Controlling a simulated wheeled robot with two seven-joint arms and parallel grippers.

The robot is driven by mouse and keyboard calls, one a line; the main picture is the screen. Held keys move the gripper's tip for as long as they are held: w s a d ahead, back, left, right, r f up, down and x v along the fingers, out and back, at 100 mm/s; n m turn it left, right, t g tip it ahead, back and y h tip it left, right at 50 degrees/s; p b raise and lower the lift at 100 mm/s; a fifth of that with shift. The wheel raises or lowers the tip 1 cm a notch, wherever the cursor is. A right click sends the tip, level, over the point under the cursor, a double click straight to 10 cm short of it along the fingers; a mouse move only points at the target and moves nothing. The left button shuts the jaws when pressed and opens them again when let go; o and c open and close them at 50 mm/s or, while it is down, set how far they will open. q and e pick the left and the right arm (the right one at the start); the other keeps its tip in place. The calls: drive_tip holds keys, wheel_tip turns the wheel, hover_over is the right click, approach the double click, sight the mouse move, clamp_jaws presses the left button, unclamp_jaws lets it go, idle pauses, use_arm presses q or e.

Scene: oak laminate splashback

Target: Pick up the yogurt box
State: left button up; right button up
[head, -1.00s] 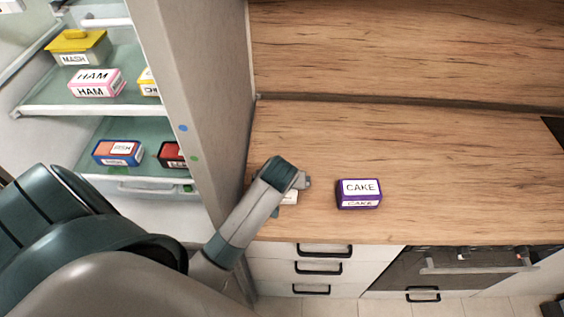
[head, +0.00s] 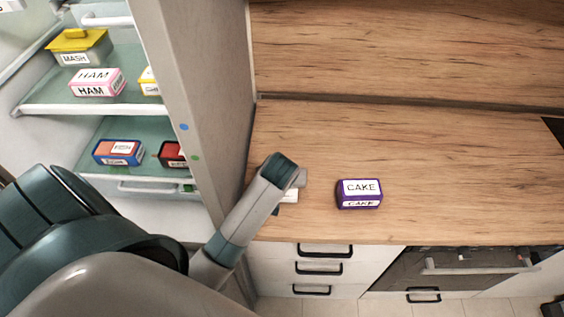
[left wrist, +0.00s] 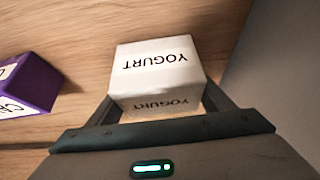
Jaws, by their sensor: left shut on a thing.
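The white yogurt box (left wrist: 158,68), lettered YOGURT on its top and side, sits between the fingers of my left gripper (left wrist: 162,98) in the left wrist view. The fingers are shut on its two sides. In the head view only a small white part of the yogurt box (head: 291,195) shows at the left end of the counter. My left wrist hides the rest of it and the fingers there. I cannot tell whether the box touches the counter or is just above it. My right gripper is not in view.
A purple cake box (head: 359,194) stands on the wooden counter (head: 450,170) to the right of the yogurt box. A grey fridge side panel (head: 190,90) rises close on the left. Fridge shelves hold several boxes. The counter's right part is clear.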

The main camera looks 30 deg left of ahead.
use_arm(q)
wheel_tip(320, 180, up, 8)
drive_tip(key=shift+w+f+b, duration=0.1)
drive_tip(key=shift+f+b, duration=0.05)
drive_tip(key=shift+b, duration=0.85)
drive_tip(key=shift+r, duration=0.7)
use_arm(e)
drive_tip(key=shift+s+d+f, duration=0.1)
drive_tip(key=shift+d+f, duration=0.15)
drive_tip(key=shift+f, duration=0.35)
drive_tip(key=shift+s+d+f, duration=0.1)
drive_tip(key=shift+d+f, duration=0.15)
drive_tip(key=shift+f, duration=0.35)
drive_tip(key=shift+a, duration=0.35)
